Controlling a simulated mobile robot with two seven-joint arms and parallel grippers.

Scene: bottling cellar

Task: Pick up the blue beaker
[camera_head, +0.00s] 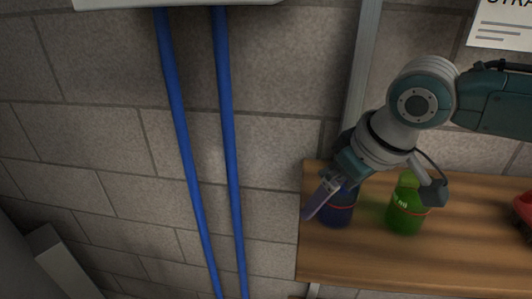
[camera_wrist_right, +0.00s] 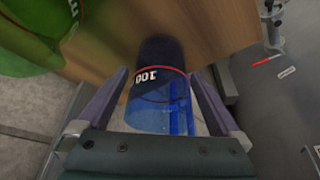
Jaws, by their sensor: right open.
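The blue beaker (camera_head: 338,213) stands on the wooden shelf near its left end, with a red line round it. In the right wrist view the blue beaker (camera_wrist_right: 160,90) shows white markings and lies between the two fingers. My right gripper (camera_head: 322,200) is at the beaker and hides part of it in the head view. My right gripper (camera_wrist_right: 160,98) is open, one finger on each side of the beaker, with gaps visible. My left gripper is not in view.
A red object (camera_head: 524,207) is at the right edge. The wooden shelf (camera_head: 400,262) is bare in front. Blue pipes (camera_head: 230,150) run down the wall.

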